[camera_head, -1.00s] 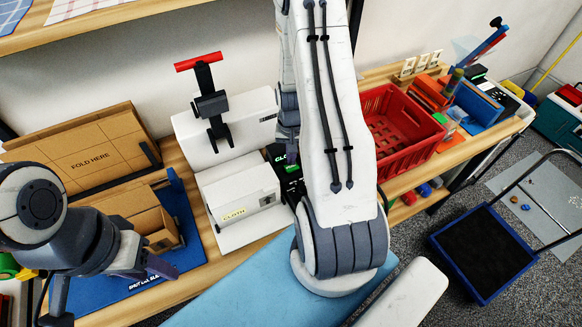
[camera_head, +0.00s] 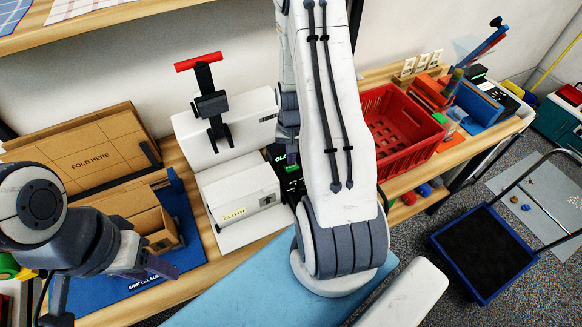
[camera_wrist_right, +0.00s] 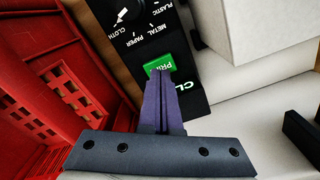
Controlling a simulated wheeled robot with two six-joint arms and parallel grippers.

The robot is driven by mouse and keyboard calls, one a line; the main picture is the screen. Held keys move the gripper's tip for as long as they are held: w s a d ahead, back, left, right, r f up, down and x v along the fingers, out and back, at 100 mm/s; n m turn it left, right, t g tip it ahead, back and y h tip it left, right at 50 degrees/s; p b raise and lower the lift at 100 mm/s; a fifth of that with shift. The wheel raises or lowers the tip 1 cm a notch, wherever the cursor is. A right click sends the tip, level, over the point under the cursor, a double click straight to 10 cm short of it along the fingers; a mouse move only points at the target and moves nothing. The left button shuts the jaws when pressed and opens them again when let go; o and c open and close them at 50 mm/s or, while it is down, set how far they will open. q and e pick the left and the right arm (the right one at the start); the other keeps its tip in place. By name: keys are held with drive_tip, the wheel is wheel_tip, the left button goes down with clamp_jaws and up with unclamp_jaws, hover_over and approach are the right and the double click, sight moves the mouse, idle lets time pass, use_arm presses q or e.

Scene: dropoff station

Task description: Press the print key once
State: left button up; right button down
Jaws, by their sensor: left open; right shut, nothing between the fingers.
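The green print key (camera_wrist_right: 157,67) sits on a black labelling panel (camera_wrist_right: 183,99) in the right wrist view. Part of its lettering shows; the rest is behind my fingers. My right gripper (camera_wrist_right: 160,73) is shut and empty, with its tips over the key's lower edge. I cannot tell whether they touch it. In the head view the panel (camera_head: 285,160) is partly hidden behind my right arm and shows the start of a lit word. My left gripper (camera_head: 108,288) is open and empty at the lower left, by the open cardboard box (camera_head: 138,215).
A selector knob (camera_wrist_right: 130,8) with material labels is above the key. A red crate (camera_head: 405,130) stands right of the panel. A white press with a red handle (camera_head: 198,61) and a white box labelled cloth (camera_head: 238,190) stand to its left.

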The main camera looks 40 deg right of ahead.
drive_tip(key=shift+f+b, duration=0.75)
drive_tip(key=shift+f, duration=0.25)
idle(0.3)
drive_tip(key=shift+r, duration=0.2)
wheel_tip(320, 180, up, 7)
drive_tip(key=p, duration=0.6)
drive_tip(key=shift+f, duration=0.1)
idle(0.8)
